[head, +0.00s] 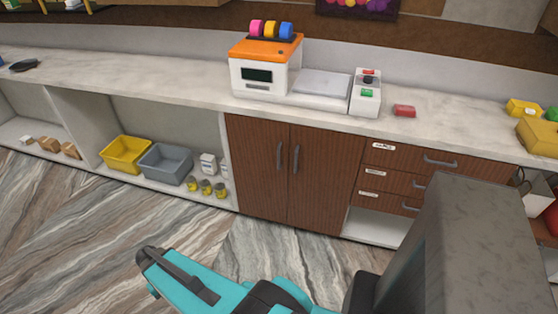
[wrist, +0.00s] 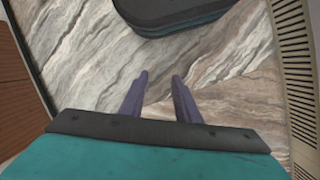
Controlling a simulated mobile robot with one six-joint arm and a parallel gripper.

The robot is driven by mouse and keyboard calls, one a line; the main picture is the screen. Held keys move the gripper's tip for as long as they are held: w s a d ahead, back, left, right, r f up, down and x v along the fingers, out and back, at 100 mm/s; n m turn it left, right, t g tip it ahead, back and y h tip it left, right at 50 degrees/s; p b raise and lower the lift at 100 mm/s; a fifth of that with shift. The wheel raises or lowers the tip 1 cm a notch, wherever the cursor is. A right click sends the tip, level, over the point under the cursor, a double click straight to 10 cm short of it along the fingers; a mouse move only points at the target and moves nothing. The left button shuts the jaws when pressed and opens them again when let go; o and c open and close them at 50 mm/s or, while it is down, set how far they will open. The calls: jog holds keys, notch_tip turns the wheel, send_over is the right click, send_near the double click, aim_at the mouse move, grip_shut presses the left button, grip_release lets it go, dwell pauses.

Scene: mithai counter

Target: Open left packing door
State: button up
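The left packing door (head: 255,165) is a brown wood-grain cabinet door under the counter in the head view. It is closed, flush beside the matching right door (head: 318,175). The left door's grey vertical handle (head: 279,156) is near the seam, beside the right door's handle (head: 296,159). My gripper (wrist: 160,78) shows in the wrist view with two purple fingers apart and nothing between them. It is over the marbled floor, away from the handles. In the head view my teal arm is at the bottom, and I cannot make out the fingers there.
A drawer stack (head: 400,178) stands right of the doors. An open shelf on the left holds a yellow bin (head: 125,154), a grey bin (head: 166,163) and small jars. A label machine (head: 265,67) sits on the counter (head: 180,75). The floor (head: 90,215) before the doors is clear.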

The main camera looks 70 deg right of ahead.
jog(key=w+d+r+m+t+h+b, duration=0.1)
jog(key=w+d+r+m, duration=0.2)
jog(key=d, duration=0.8)
jog(key=w+d+r+m+t, duration=0.15)
jog(key=d+r, duration=0.25)
jog(key=d, duration=0.6)
jog(key=w+d+r+m+h+b, duration=0.1)
jog(key=d+r+m, duration=0.25)
jog(key=d, duration=0.75)
jog(key=s+d+r+m+h, duration=0.1)
jog(key=s+d+r+m, duration=0.1)
jog(key=s+d+r, duration=0.3)
jog(key=s+d+r+m+h+b, duration=0.1)
jog(key=s+d+r, duration=0.5)
jog(key=d, duration=0.8)
jog(key=s+d+r+m+h, duration=0.1)
jog(key=s+d+r+m, duration=0.2)
jog(key=s+d+r, duration=0.3)
jog(key=d, duration=0.4)
jog(key=shift+s+d+r+m+b, duration=0.15)
jog(key=shift+d+r+m+b, duration=0.05)
jog(key=shift+r+m+b, duration=0.2)
jog(key=shift+f, duration=0.15)
jog(key=p, duration=0.3)
send_over(279, 167)
jog(key=shift+w+d+f, duration=0.1)
jog(key=shift+d+f, duration=0.05)
jog(key=shift+f, duration=3)
jog(key=shift+w+d+f, duration=0.1)
jog(key=shift+f, duration=3)
